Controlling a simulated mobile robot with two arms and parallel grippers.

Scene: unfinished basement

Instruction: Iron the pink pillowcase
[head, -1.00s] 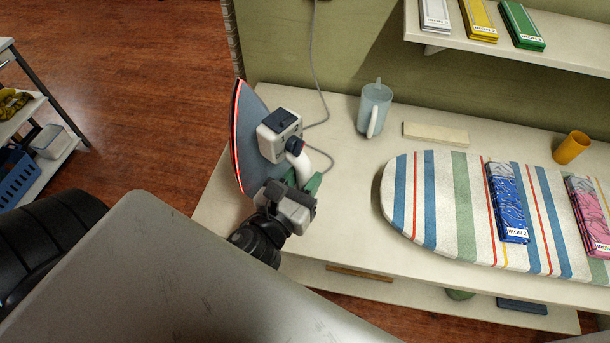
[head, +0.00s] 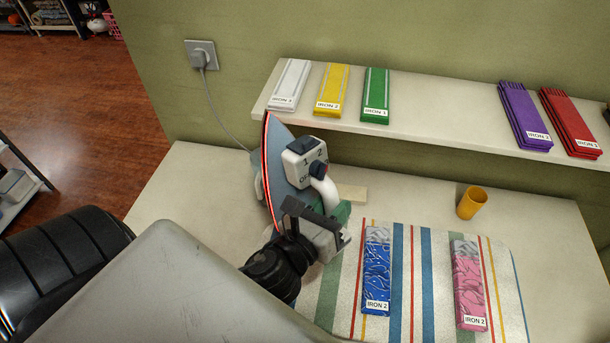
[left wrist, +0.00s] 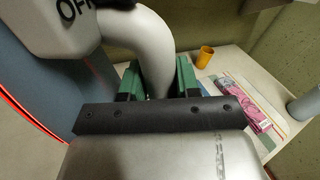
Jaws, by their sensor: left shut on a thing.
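The pink pillowcase (head: 468,280) is folded into a narrow strip with wrinkle marks and an "IRON 2" label. It lies on the right part of the striped ironing board (head: 341,300) and shows at the right in the left wrist view (left wrist: 245,105). My left gripper (head: 335,212) is shut on the white handle of the iron (head: 303,163), holding it up left of the pillowcase. The soleplate faces left with a glowing red edge. The iron's dial (head: 318,169) sits among the marks 1, 2 and OFF; its exact setting is unclear. My right gripper is not in view.
A blue folded cloth (head: 377,270), also labelled "IRON 2", lies left of the pink one. A yellow cup (head: 471,203) stands behind the board. The wall shelf (head: 440,134) holds several folded cloths. The iron's cord (head: 227,122) runs to a wall socket (head: 201,54).

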